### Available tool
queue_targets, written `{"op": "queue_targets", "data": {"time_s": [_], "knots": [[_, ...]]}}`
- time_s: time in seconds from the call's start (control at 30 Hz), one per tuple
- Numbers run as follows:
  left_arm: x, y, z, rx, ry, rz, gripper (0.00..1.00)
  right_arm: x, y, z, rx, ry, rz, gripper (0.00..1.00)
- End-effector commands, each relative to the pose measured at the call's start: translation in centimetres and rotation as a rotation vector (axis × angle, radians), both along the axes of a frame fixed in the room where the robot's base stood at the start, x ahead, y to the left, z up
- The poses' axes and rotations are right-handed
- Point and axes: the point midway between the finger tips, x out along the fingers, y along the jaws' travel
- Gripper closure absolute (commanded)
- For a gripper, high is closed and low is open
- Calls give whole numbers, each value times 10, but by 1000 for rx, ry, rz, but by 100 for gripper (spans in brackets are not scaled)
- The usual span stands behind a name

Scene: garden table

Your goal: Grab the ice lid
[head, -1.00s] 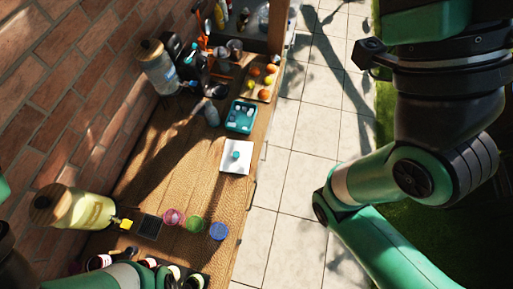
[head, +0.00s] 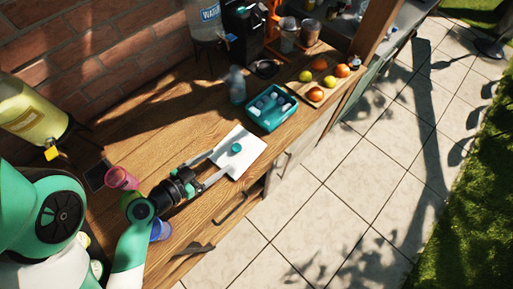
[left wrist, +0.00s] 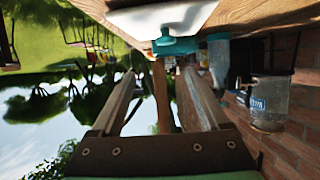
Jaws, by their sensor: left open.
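The ice lid (head: 249,158) is a flat white square with a round teal knob (head: 235,149) on top, lying on the wooden table near its front edge. The lid also shows upside down at the top of the left wrist view (left wrist: 165,17). My left gripper (head: 221,161) is open and empty. Its two fingers reach toward the knob from the left, with the fingertips just short of it. Contact is not clear. A teal ice tub (head: 287,119) stands open behind the lid, with pale pieces inside. My right gripper is not in view.
A bottle (head: 237,85) stands beside the tub. Fruit lies on a wooden board (head: 317,103) to the right. A pink cup (head: 121,178) and a blue cup (head: 160,230) are close to my left arm. A yellow dispenser (head: 30,110) stands at the left.

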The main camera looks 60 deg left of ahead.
Motion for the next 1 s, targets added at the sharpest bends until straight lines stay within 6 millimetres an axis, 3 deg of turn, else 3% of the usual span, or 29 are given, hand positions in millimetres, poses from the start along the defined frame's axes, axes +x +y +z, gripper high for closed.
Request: {"op": "queue_targets", "data": {"time_s": [0.03,0.07,0.37,0.57,0.8,1.0], "knots": [[-7,0,-18,-20,11,31,21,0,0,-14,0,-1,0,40],[-9,1,-21,-24,13,43,21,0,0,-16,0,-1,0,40],[-7,7,-20,-25,17,59,21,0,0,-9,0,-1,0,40],[8,12,-23,-20,13,51,21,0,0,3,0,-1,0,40],[40,26,-37,-19,11,56,21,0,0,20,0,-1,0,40],[46,29,-43,-20,11,60,21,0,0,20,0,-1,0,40]]}}
